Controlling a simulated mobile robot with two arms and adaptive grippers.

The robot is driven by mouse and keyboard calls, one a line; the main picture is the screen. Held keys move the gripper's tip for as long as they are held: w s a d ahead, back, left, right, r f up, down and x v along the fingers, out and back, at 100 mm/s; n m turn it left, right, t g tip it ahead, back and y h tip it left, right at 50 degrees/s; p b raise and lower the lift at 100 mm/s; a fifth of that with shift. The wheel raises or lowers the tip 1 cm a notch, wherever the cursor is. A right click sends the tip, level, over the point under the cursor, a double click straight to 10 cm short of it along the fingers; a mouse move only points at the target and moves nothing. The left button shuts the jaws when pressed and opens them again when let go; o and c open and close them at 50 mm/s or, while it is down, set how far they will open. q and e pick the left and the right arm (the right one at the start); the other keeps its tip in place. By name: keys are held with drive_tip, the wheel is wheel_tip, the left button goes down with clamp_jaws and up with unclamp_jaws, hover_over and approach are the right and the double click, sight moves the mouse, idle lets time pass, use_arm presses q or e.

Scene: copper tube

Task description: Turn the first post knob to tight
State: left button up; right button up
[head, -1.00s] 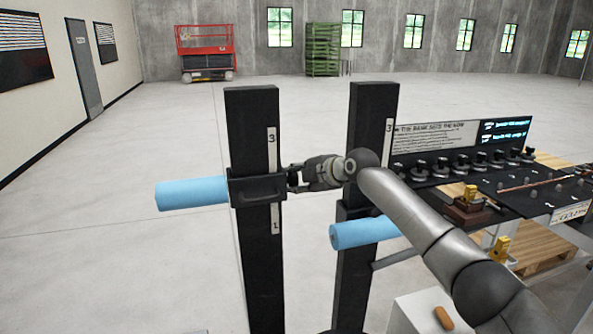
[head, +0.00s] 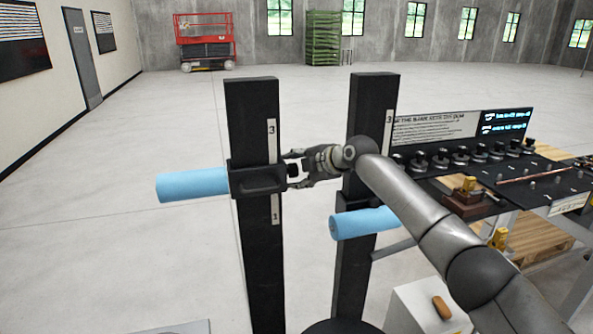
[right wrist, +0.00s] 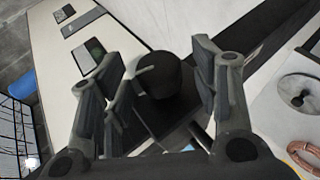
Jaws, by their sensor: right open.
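The first post (head: 253,110) is the black upright at the left, with a white number scale on its face. A black carriage (head: 258,182) wraps it, with a blue roller (head: 193,185) out to the left. The dark post knob (head: 293,170) sticks out on the carriage's right side. My right gripper (head: 291,169) is open, its fingers above and below the knob. In the right wrist view the round black knob (right wrist: 168,74) sits between the spread fingers (right wrist: 160,88); I cannot tell whether they touch it. My left gripper is not in view.
A second black post (head: 372,100) with a blue roller (head: 362,223) stands close behind my right arm. A bench with a dark panel (head: 540,183), several knobs and a copper tube (head: 530,175) is at the right. Open floor lies left of the first post.

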drive_tip(key=shift+s+d, duration=0.1)
drive_tip(key=v, duration=1.1)
drive_tip(key=shift+s+r, duration=0.25)
drive_tip(key=shift+r, duration=0.05)
drive_tip(key=shift+d+f, duration=0.1)
drive_tip(key=shift+d, duration=0.05)
